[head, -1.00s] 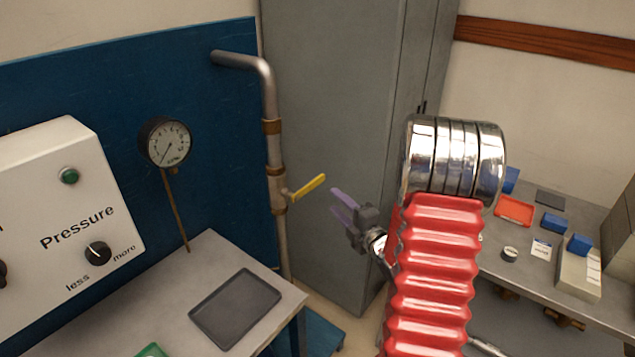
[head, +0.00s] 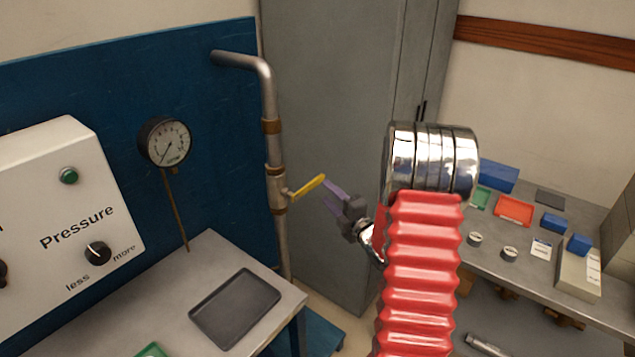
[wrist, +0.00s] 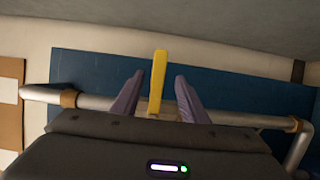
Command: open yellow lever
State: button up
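The yellow lever (head: 308,186) sits on a valve in the vertical metal pipe (head: 277,185) and sticks out to the right, tilted slightly up. My gripper (head: 331,195), with purple fingers, is just right of the lever's free end in the head view. In the wrist view the lever (wrist: 157,82) stands upright in the picture between the two spread fingers of my gripper (wrist: 153,92), with a gap visible on each side. The gripper is open. Whether the lever's tip is fully between the fingers in depth is hard to tell.
A pressure gauge (head: 165,143) and a white Pressure panel (head: 70,205) are at the left. A table with a dark tray (head: 236,308) stands below the pipe. A grey cabinet (head: 335,90) is behind my gripper. A bench with small items (head: 515,210) is at the right.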

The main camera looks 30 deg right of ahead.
aim_at(318, 183)
jog(key=w, duration=0.8)
jog(key=shift+w+d, duration=0.2)
jog(key=shift+c, duration=0.6)
grip_shut()
jog(key=shift+d, duration=0.15)
jog(key=shift+s, duration=0.1)
